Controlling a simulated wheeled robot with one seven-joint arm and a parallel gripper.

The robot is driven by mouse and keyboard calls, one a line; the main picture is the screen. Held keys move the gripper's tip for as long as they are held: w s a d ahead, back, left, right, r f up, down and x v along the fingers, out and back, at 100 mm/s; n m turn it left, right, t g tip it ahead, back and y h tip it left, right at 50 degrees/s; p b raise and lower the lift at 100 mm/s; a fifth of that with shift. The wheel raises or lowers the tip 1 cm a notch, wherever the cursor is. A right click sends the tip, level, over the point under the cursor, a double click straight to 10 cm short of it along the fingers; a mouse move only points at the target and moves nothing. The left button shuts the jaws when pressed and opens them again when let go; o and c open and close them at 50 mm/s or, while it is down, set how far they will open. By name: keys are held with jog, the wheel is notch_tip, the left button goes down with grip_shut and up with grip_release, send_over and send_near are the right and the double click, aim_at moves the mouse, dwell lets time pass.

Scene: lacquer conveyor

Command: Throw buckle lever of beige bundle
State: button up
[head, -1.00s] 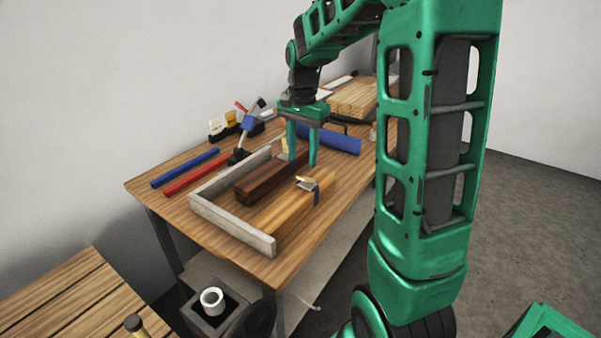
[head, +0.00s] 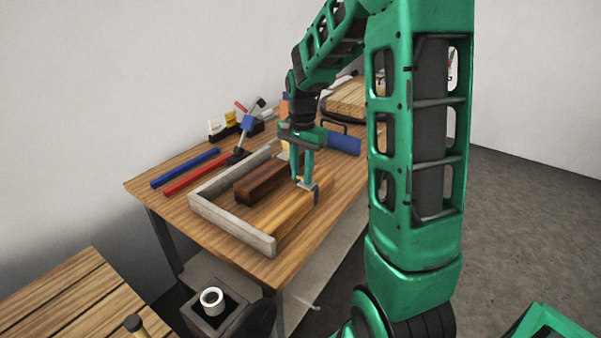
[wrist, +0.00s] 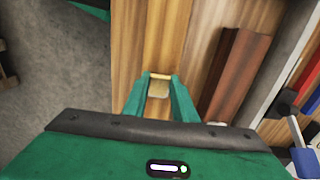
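The beige bundle (head: 296,211) is a long light-wood block on the bench, in front of a darker brown one. A dark strap (head: 316,194) crosses its right end. My gripper (head: 303,186) is down at this strapped end, its fingers pointing downward. In the wrist view my gripper (wrist: 160,77) has its two fingers apart, one on each side of a small pale buckle lever (wrist: 158,89) on the bundle (wrist: 167,45). The lever nearly fills the gap; I cannot tell whether the fingers press on it. In the head view the fingers mostly hide the lever.
The dark brown bundle (head: 258,183) lies close behind the beige one. A grey frame (head: 229,228) borders both on the left. Blue (head: 185,167) and red (head: 196,177) bars lie farther left. A blue roll (head: 344,144) lies behind the gripper. The bench's front edge is close by.

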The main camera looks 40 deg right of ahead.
jog(key=shift+s+a+f+t+h, duration=0.15)
jog(key=shift+a+f+t+h, duration=0.35)
jog(key=shift+h, duration=0.5)
jog(key=shift+s+a+f+t+h, duration=0.1)
jog(key=shift+a+f+t+h, duration=0.15)
jog(key=shift+f+h, duration=0.4)
jog(key=shift+s+a+f+t+h, duration=0.1)
jog(key=shift+a+f+t+h, duration=0.15)
jog(key=shift+h, duration=0.7)
jog(key=o, duration=1.1)
jog(key=shift+c, duration=0.2)
jog(key=shift+r, duration=0.15)
jog(key=v, duration=1)
jog(key=shift+a+r, duration=0.2)
